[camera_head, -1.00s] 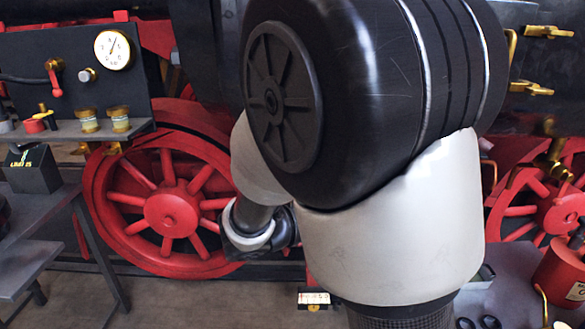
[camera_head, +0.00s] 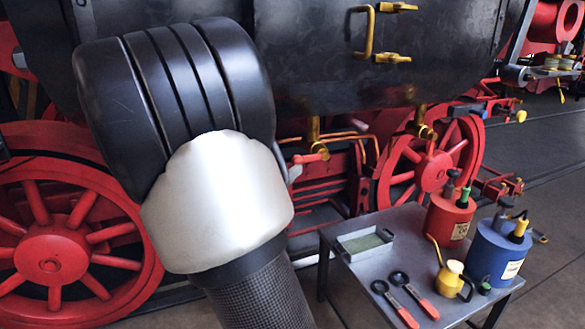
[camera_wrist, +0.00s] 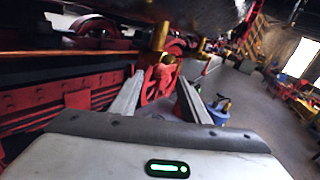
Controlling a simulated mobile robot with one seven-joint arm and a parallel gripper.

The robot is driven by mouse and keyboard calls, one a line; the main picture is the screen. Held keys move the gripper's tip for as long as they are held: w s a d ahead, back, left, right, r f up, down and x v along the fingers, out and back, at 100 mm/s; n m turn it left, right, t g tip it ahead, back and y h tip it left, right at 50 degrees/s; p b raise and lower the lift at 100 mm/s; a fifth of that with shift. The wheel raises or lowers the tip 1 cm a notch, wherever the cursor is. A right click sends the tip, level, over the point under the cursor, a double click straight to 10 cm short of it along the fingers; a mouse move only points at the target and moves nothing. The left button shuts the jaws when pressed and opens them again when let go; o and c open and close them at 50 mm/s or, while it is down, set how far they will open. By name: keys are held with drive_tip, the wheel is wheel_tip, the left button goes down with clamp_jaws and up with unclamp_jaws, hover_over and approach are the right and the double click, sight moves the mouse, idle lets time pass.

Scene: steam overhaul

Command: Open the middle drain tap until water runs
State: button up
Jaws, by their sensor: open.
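A brass drain tap (camera_head: 313,130) hangs under the dark tank just right of my arm in the head view, with a red lever (camera_head: 310,157) near its lower end. A second brass tap (camera_head: 422,127) hangs further right. I cannot tell for certain which is the middle one. In the wrist view a brass tap (camera_wrist: 160,38) with a red part (camera_wrist: 168,58) stands ahead, just beyond the fingertips. My gripper (camera_wrist: 161,80) is open and empty, its fingers apart. In the head view my arm hides most of it. No running water shows.
A grey table (camera_head: 345,280) at the lower right carries a red can (camera_head: 447,215), a blue can (camera_head: 497,252), a small yellow oiler (camera_head: 452,275), a shallow tray (camera_head: 365,240) and red-handled tools (camera_head: 405,300). Red wheels (camera_head: 55,255) stand behind my arm. Floor is clear at far right.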

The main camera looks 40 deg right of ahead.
sight(294, 163)
drive_tip(key=x, duration=0.5)
drive_tip(key=shift+b, duration=0.3)
clamp_jaws()
